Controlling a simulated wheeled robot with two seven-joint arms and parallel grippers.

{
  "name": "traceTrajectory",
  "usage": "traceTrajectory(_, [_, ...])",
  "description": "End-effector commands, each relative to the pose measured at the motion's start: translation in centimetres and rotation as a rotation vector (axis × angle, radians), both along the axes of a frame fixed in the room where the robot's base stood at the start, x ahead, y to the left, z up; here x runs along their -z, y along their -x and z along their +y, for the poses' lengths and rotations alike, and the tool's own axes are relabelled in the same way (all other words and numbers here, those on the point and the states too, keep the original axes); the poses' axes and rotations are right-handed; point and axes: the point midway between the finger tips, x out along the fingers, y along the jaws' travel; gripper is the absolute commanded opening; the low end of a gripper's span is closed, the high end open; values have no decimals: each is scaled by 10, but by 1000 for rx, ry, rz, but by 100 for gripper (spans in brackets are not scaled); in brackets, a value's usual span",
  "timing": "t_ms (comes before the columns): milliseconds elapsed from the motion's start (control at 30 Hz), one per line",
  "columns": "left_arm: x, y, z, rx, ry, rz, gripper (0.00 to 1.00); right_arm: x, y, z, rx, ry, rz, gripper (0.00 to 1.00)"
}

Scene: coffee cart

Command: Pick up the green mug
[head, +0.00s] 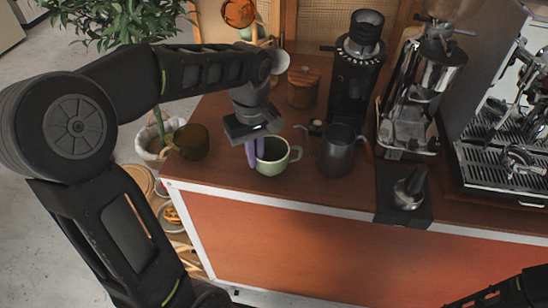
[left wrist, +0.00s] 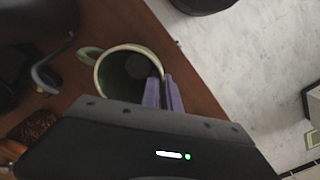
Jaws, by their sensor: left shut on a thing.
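The green mug (head: 272,157) stands upright on the brown counter near its front edge, with its handle to the right in the head view. My left gripper (head: 254,152) comes down on it from above. Its purple fingers are shut on the mug's left wall, one inside the rim and one outside. In the left wrist view the mug (left wrist: 128,72) shows its open, empty inside, and the fingers (left wrist: 162,92) pinch its rim. My right gripper cannot be made out; only a dark part of my right arm shows at the lower right of the head view.
A dark grey pitcher (head: 337,152) stands just right of the mug. A brown glass (head: 191,142) is to its left, and a wooden canister (head: 303,88) behind. A black grinder (head: 355,75), a silver grinder (head: 412,100) and an espresso machine (head: 505,165) fill the right side.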

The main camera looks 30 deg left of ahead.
Motion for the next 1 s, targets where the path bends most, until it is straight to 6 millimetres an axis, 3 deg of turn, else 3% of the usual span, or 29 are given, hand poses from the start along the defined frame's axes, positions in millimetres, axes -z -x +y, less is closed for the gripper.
traceTrajectory(667, [0, 1, -1, 1, 1, 3, 0, 0, 0, 0, 0, 0, 0, 30])
traceTrajectory(1000, [-27, 0, 0, 1, 0, -2, 0, 1, 0, 0, 0, 0, 0, 30])
